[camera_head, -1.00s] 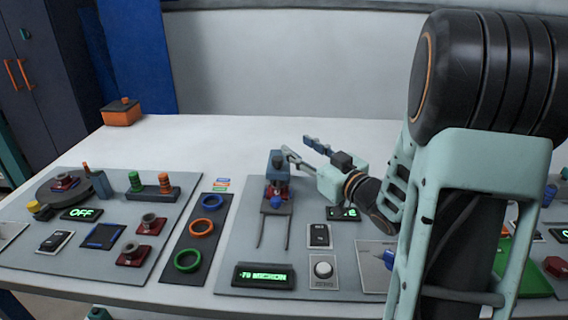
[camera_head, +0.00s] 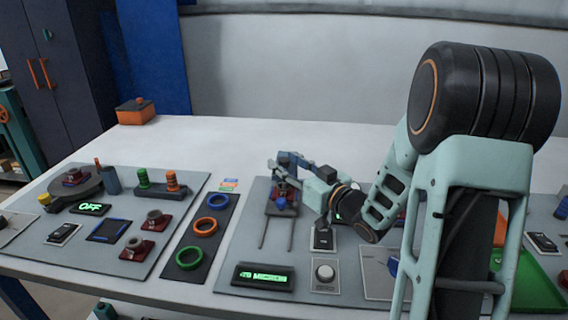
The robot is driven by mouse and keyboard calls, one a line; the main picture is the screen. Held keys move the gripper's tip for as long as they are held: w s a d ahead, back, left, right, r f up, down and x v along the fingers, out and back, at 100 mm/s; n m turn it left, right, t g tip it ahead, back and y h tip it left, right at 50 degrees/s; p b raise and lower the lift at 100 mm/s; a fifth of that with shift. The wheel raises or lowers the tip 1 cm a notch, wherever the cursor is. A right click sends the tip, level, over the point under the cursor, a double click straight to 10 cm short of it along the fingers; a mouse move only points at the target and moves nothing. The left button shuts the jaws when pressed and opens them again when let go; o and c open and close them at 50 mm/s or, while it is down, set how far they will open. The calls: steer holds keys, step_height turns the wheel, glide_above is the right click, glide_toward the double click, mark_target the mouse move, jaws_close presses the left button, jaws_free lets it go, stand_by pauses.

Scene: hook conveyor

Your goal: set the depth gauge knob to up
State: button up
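Blue, orange (camera_head: 205,227) and green rings lie on a dark strip to the left. A switch (camera_head: 322,238) and a round white button (camera_head: 325,272) sit right of the rails. An orange box (camera_head: 136,111) stands at the back left.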

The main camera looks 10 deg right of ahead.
steer(key=shift+w+a, duration=0.25)
steer(key=shift+w, duration=0.25)
jaws_close()
